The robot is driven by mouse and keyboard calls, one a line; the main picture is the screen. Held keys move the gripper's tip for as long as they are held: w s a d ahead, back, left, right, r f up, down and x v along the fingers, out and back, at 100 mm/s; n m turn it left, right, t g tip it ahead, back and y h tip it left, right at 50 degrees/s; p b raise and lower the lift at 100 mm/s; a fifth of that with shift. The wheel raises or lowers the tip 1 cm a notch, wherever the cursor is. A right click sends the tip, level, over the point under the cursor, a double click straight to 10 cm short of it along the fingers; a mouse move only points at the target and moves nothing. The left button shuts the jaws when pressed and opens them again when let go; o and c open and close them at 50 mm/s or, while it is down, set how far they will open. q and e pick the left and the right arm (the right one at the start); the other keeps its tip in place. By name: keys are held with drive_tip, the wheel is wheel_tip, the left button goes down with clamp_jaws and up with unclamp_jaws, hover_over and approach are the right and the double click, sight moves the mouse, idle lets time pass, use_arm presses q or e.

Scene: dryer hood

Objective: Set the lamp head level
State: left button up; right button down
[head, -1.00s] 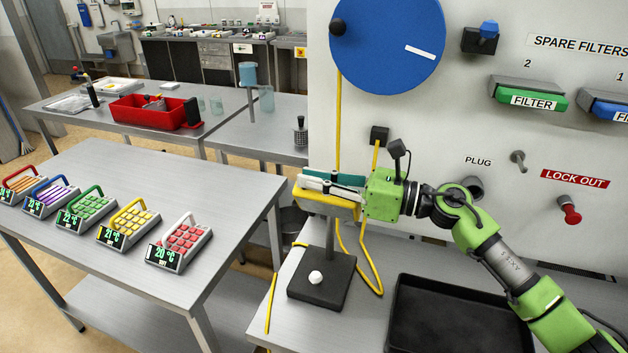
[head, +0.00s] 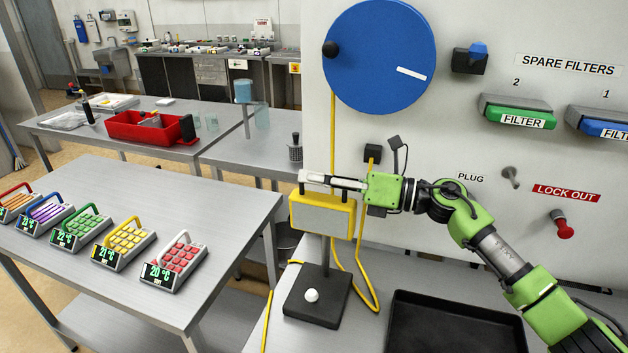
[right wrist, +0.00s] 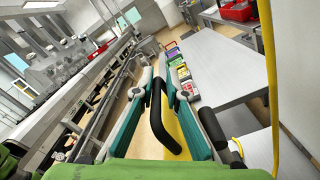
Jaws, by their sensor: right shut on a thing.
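The lamp stands on a square black base (head: 317,297) with a white knob and a dark post. My right gripper (head: 320,181) is shut on the black handle along the head's top edge. In the right wrist view, the black handle (right wrist: 157,118) runs between the two teal fingers, with the yellow head (right wrist: 174,130) beside it. My left gripper is not in view.
A yellow cable (head: 365,270) hangs behind the lamp. The wall carries a blue disc (head: 378,55), filter slots (head: 516,113) and a red lock-out knob (head: 562,225). A black tray (head: 455,325) lies right of the base. A side table (head: 130,190) holds several coloured keypad units.

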drive_tip(key=shift+r, duration=0.1)
drive_tip(key=c, duration=2.2)
unclamp_jaws()
drive_tip(key=shift+s+a, duration=0.1)
drive_tip(key=v, duration=1.2)
drive_tip(key=shift+r, duration=0.1)
